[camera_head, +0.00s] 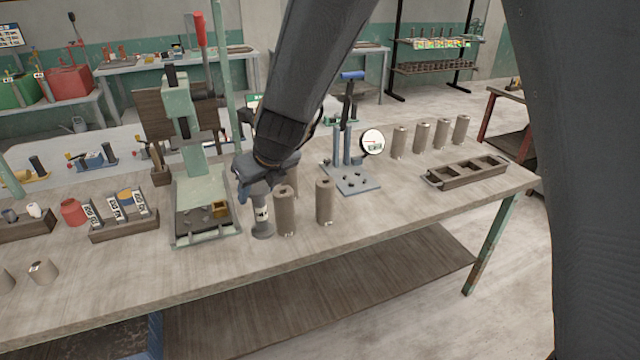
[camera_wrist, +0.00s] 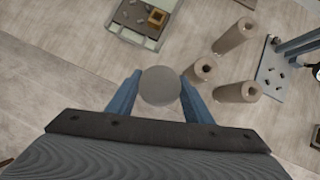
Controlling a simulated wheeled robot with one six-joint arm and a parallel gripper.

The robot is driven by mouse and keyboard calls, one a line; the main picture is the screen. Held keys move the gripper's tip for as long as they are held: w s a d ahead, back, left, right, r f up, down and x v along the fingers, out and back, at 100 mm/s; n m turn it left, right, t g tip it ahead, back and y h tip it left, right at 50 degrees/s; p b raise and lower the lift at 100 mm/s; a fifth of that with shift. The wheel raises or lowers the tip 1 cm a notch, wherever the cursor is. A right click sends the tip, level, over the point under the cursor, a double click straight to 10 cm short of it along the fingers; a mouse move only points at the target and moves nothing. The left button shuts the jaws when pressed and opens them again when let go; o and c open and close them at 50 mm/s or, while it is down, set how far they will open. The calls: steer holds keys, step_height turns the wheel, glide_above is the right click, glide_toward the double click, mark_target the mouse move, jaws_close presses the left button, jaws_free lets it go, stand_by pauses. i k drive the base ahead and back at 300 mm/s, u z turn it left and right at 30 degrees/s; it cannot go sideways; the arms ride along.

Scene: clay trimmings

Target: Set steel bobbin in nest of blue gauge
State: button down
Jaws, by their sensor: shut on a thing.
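The steel bobbin (camera_head: 262,223) is a grey spool with a pale label, upright on or just above the bench. In the wrist view its round grey top (camera_wrist: 160,86) lies between the two blue fingers. My gripper (camera_head: 260,188) is shut on its upper part, which it partly hides. The blue gauge (camera_head: 355,180) stands to the right, with a blue-grey base plate, two posts, a blue-handled lever and a round dial. Small dark pieces show on its plate, which also appears at the right of the wrist view (camera_wrist: 272,72). I cannot clearly make out the nest.
A green press (camera_head: 190,225) stands close on the left. Several more cylinders (camera_head: 399,142) and a wooden tray (camera_head: 467,173) are beyond the gauge. The bench front is mostly clear.

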mark_target(354, 180)
steer(key=u, duration=0.95)
steer(key=i, duration=0.6)
steer(key=z, duration=2)
steer(key=i, duration=0.5)
steer(key=u, duration=0.1)
